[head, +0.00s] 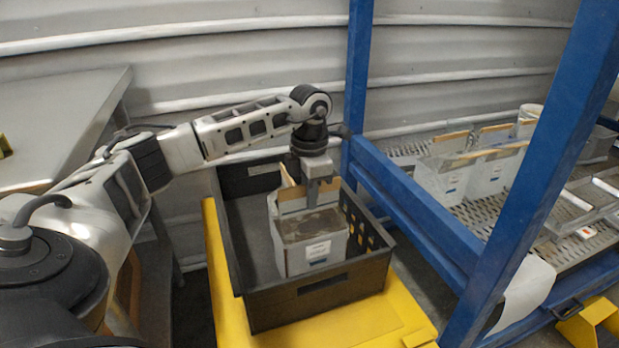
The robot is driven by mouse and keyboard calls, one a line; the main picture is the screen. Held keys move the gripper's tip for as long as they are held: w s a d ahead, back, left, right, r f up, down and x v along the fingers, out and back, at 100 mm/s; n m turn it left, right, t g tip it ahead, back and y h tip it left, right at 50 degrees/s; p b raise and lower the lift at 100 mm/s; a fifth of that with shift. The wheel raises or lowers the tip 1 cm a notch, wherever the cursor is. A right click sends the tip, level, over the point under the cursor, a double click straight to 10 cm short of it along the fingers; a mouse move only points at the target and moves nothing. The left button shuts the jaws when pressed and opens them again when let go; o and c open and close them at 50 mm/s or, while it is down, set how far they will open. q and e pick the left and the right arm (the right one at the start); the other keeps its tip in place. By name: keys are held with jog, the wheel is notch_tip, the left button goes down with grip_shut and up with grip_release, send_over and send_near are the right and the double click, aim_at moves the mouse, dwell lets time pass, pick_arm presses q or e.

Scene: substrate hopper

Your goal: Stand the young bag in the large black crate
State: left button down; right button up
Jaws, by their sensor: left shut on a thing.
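The large black crate (318,305) stands on a yellow platform in the middle of the head view. A whitish bag (318,255) with a dark substrate top, a small label and a tan strip at its back is upright inside the crate's outline. My left gripper (313,200) points down at the bag's back edge and is shut on the bag. Whether the bag's base touches the crate floor is hidden by the crate's front wall. My right gripper is not in view.
A blue frame (420,205) rises just right of the crate. Behind it, several similar whitish bags (490,170) stand on a perforated metal shelf (480,212). A grey table (60,110) is at the left. The yellow platform (375,330) extends in front of the crate.

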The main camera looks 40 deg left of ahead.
aim_at(310, 220)
pick_arm(q)
jog(key=shift+w+f, duration=0.1)
jog(key=shift+f, duration=0.45)
notch_tip(310, 220, down, 4)
jog(key=shift+f+b, duration=0.1)
jog(key=shift+b, duration=0.55)
jog(key=shift+f, duration=0.55)
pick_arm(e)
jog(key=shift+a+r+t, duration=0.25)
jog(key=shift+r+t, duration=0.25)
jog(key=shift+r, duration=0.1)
pick_arm(q)
jog(key=c, duration=1.9)
grip_release()
jog(key=shift+f, duration=0.2)
jog(key=o, duration=0.4)
